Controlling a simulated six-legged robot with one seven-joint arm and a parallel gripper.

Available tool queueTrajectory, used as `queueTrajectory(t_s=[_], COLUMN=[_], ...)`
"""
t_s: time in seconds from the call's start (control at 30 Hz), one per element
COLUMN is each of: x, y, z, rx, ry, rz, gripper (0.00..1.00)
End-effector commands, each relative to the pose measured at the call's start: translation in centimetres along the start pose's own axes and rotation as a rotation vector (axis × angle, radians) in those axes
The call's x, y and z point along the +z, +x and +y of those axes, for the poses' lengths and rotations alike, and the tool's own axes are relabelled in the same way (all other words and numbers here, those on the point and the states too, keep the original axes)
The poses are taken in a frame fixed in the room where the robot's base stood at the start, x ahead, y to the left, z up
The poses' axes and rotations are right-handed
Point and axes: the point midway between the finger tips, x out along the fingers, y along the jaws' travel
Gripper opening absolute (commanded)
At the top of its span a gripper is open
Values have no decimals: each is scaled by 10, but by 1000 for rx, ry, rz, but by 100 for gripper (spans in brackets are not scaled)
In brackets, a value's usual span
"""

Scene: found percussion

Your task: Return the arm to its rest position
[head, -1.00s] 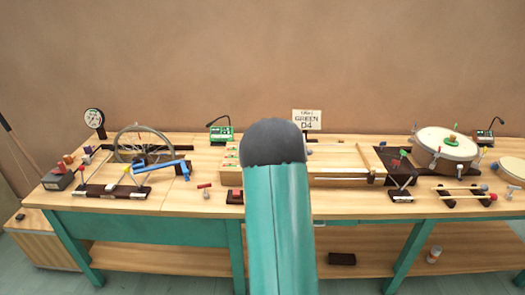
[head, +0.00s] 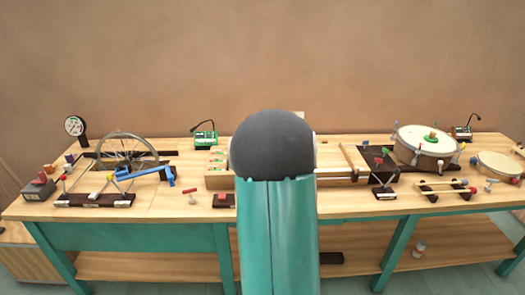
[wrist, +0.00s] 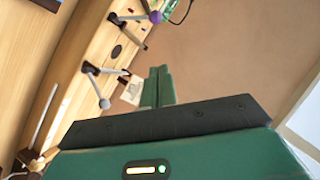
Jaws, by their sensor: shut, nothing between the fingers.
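My arm (head: 277,230) stands upright in the middle of the head view, a teal link with a dark grey rounded end. It blocks the middle of the bench. My gripper (wrist: 159,72) shows in the wrist view as two green fingers pressed together. Nothing is between them. They point up in the picture toward the brown wall, apart from the bench things. My gripper cannot be seen in the head view.
A wooden workbench (head: 165,206) spans the view. It bears a spoked wheel (head: 125,133), a blue lever (head: 150,172), a dial (head: 75,126), a green box (head: 205,140), a large drum (head: 420,139) and a small drum (head: 500,163). The wall behind is bare.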

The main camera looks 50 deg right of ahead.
Motion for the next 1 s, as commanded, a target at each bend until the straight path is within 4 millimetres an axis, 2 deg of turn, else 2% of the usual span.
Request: queueTrajectory(t_s=[0.33,0.47,0.57,0.7,0.77,0.9,1.0], x=[1,16,46,108,135,203,249], y=[-1,-4,-13,-43,-61,-113,-158], z=[-1,-26,-66,-134,-160,-208,-229], rx=[-2,-33,-83,-160,-185,-224,-229], ry=[-1,-14,-42,-110,-148,-263,-369], rz=[-2,-48,-136,-311,-389,-572,-690], gripper=[0,0,0,0,0,0,0])
